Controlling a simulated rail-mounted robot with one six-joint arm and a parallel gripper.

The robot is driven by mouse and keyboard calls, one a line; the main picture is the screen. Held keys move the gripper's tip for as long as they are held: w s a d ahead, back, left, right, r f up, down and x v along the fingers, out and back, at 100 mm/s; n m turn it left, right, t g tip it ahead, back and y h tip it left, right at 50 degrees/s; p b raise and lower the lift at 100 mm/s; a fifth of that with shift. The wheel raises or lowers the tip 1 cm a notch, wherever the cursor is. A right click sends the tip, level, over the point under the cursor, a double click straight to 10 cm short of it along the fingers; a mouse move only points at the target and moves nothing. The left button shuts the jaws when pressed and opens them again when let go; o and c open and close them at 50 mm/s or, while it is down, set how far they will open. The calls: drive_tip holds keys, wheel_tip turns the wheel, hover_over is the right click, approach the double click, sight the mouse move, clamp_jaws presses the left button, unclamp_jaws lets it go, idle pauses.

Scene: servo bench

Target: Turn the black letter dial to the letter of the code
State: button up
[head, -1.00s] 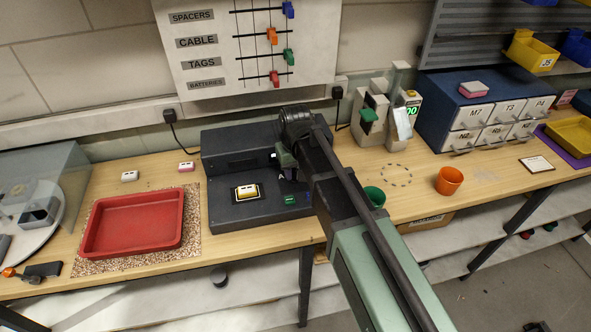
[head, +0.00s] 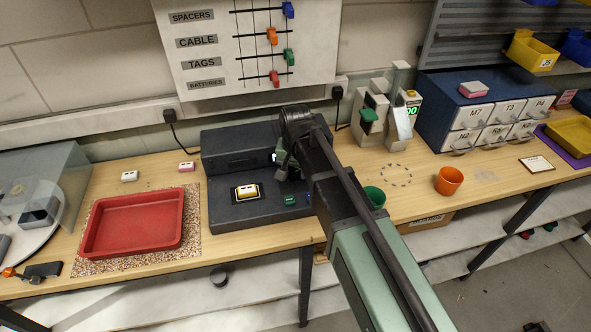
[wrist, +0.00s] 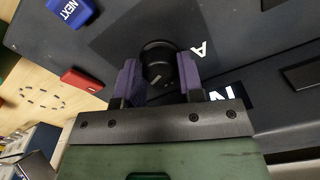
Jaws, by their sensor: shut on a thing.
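The black letter dial (wrist: 157,58) sits on the dark console, between the purple fingers of my gripper (wrist: 158,72) in the wrist view. The fingers are shut on its sides. A pale mark shows on the dial's near side. A letter A (wrist: 201,48) lies just right of it, and a larger white letter (wrist: 220,92), perhaps N, is partly hidden by my gripper. In the head view my gripper (head: 285,168) is at the right end of the console (head: 235,215) and hides the dial.
A blue NEXT button (wrist: 69,12) and a red bar (wrist: 82,79) are near the dial in the wrist view. A red tray (head: 135,222) stands left; green (head: 375,196) and orange (head: 449,181) cups stand right.

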sight(295, 172)
drive_tip(key=o, duration=0.9)
drive_tip(key=shift+o, duration=0.2)
wheel_tip(295, 172, up, 11)
drive_tip(key=p, duration=1)
drive_tip(key=shift+f+p, duration=0.15)
drive_tip(key=shift+p, duration=0.25)
